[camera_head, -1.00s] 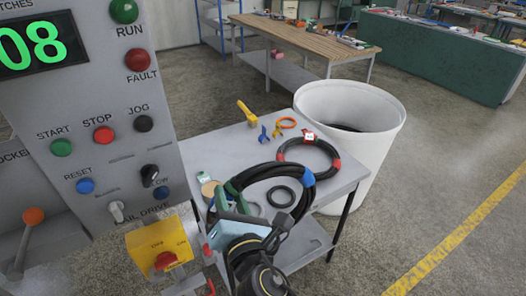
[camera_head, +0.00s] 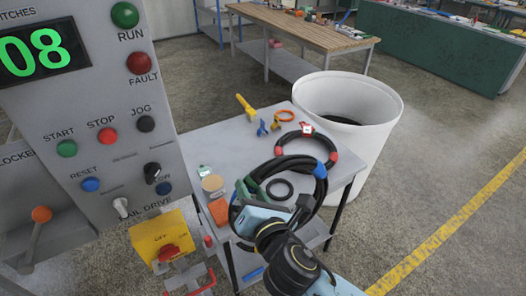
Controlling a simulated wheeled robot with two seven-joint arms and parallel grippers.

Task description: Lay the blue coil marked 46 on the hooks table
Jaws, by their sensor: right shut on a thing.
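A black coil with a blue band (camera_head: 320,170) hangs in my right gripper (camera_head: 272,203), over the near part of the small grey table (camera_head: 212,146). My right gripper is shut on the coil at its near side; the arm comes in from the bottom. The coil is tilted, and I cannot tell whether it touches the table. No number is readable on it. My left gripper is not in view.
A black coil with red bands and a white tag (camera_head: 307,130) lies behind, with a small black ring (camera_head: 279,190) nearer. Yellow (camera_head: 245,106), blue and orange small items lie at the back. A white bin (camera_head: 385,110) stands right, a control panel (camera_head: 100,120) left.

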